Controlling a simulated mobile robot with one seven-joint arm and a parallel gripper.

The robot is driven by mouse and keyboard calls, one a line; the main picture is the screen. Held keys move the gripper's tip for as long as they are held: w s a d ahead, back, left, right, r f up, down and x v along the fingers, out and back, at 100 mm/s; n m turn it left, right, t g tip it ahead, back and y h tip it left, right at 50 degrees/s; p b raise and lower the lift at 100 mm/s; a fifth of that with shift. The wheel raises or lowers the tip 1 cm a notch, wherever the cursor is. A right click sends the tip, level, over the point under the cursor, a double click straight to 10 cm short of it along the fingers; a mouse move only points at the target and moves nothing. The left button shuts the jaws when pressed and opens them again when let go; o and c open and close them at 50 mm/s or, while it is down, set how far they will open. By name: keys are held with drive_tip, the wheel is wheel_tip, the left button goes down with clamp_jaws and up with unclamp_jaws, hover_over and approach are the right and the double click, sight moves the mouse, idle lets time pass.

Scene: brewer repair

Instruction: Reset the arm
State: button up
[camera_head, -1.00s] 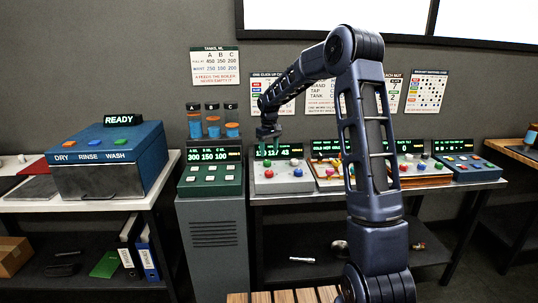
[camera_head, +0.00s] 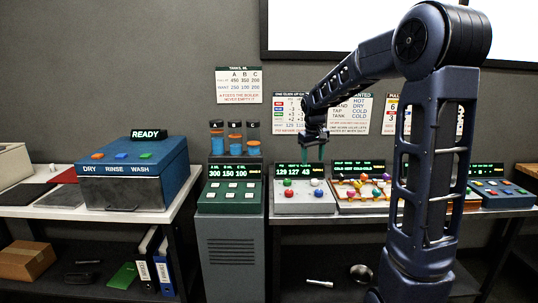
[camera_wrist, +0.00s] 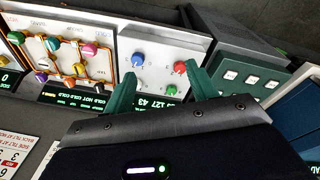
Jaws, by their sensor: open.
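My gripper (camera_head: 318,142) hangs from my raised, bent arm in front of the wall, over the back of the panel with coloured knobs (camera_head: 302,196). In the wrist view my gripper (camera_wrist: 160,92) shows two green fingers spread apart with nothing between them. Beyond them is the same panel (camera_wrist: 150,58), with blue, red, white and green knobs and a display that reads 129 127 43 in the head view. The fingers look apart from the knobs, though the exact gap is hard to judge.
A tank console (camera_head: 231,197) stands left of the panel. A blue washer box (camera_head: 133,176) marked READY sits on the left bench. A panel with many coloured plugs (camera_head: 361,193) and a blue panel (camera_head: 503,193) stand to the right. Posters (camera_head: 237,86) hang on the wall.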

drive_tip(key=s+d+r+m+t, duration=0.1)
drive_tip(key=s+d+r, duration=0.15)
drive_tip(key=s, duration=0.55)
drive_tip(key=s+d+r+m, duration=0.15)
drive_tip(key=s+d, duration=0.25)
drive_tip(key=s, duration=0.4)
drive_tip(key=s+d+f+m+t, duration=0.1)
drive_tip(key=s+d, duration=0.1)
drive_tip(key=s, duration=0.5)
drive_tip(key=s+d+f+m+t, duration=0.1)
drive_tip(key=s+d, duration=0.1)
drive_tip(key=s, duration=0.6)
drive_tip(key=shift+s+d+f, duration=0.2)
drive_tip(key=shift+d+f, duration=0.05)
drive_tip(key=shift+f, duration=0.1)
drive_tip(key=shift+w, duration=0.1)
idle(2.9)
